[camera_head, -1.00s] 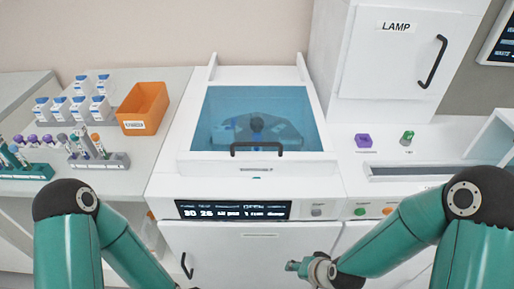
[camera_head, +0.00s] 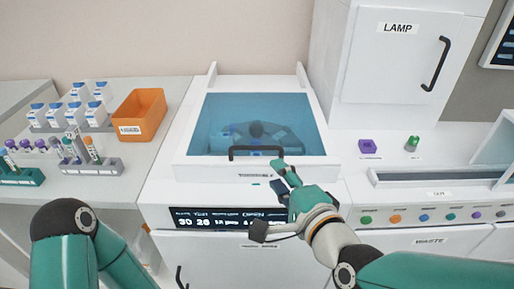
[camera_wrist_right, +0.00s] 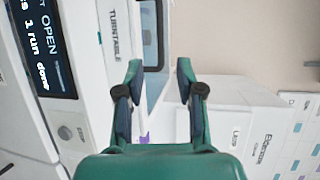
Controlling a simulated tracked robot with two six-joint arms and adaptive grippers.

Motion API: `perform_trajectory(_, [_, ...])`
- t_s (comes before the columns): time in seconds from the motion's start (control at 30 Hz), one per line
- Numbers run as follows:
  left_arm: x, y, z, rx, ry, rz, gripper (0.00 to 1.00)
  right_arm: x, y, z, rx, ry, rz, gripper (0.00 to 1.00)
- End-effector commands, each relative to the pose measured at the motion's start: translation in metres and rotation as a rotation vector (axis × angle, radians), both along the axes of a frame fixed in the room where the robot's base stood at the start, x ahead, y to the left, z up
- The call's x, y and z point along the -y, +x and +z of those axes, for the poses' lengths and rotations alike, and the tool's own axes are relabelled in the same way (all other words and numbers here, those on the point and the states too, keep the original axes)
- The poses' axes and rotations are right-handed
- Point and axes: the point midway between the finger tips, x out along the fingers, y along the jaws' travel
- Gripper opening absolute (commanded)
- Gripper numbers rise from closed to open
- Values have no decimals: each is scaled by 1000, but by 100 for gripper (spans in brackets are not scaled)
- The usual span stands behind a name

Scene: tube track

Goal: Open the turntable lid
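The turntable lid (camera_head: 315,166) is a white frame with a see-through blue window, closed over the turntable device in the middle of the head view. Its black bar handle (camera_head: 240,150) runs along the front edge. Dark turntable parts show dimly through the window. My right gripper (camera_head: 280,172) is in front of the lid, its fingertips near the handle's right end. In the right wrist view my right gripper (camera_wrist_right: 160,68) is open with nothing between its fingers. The TURNTABLE label (camera_wrist_right: 119,32) is beside it there. My left gripper is out of view.
A display panel (camera_head: 205,219) is below the lid. An orange bin (camera_head: 140,112) and racks of tubes and bottles are on the left bench. The LAMP cabinet (camera_head: 395,65) stands at the back right. A row of coloured buttons (camera_head: 423,218) is at the right front.

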Motion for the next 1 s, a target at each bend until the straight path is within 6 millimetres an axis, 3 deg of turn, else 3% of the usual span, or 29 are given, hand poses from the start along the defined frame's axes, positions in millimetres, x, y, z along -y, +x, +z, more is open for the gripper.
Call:
perform_trajectory(0.4, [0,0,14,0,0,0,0,-33,79,-15,-3,-2,0,37])
perform_trajectory(0.6, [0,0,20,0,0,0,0,-45,107,-21,-2,-2,-1,37])
perform_trajectory(1.0, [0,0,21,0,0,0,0,-50,121,-25,0,-2,-1,37])
